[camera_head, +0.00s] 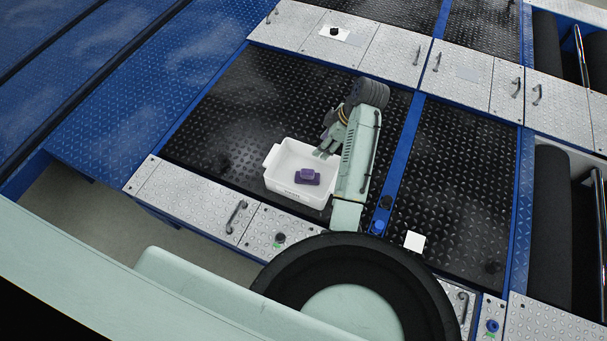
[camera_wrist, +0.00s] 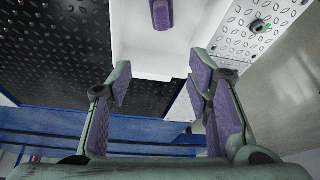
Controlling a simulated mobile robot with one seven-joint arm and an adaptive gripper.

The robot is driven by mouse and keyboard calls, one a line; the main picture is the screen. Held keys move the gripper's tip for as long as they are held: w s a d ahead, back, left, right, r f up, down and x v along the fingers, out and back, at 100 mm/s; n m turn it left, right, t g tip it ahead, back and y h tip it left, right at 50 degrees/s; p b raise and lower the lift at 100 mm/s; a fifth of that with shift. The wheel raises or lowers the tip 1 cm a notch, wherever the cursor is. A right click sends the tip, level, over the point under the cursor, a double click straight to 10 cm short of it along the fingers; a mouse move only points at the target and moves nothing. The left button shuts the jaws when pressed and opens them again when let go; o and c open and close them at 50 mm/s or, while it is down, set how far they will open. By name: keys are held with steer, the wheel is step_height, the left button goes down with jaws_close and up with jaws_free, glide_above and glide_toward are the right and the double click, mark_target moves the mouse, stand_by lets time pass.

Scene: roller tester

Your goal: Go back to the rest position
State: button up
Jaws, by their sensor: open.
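My gripper (camera_head: 326,151) hangs over the upper right rim of a white bin (camera_head: 273,176) in the head view. In the wrist view my gripper (camera_wrist: 162,95) is open, with its purple-padded fingers wide apart and nothing between them. A purple object (camera_head: 307,176) lies inside the bin, apart from my fingers. The wrist view shows part of this purple object (camera_wrist: 161,14) and the white bin (camera_wrist: 140,66) beyond my fingertips. My raised arm hides the bin's right side in the head view.
The bin stands on a black diamond-plate panel (camera_head: 235,110). Silver panels with handles (camera_head: 190,195) run along the near side. Black rollers (camera_head: 549,225) are at the far right.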

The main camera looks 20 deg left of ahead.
steer(key=shift+d+r, duration=0.15)
steer(key=shift+r, duration=0.2)
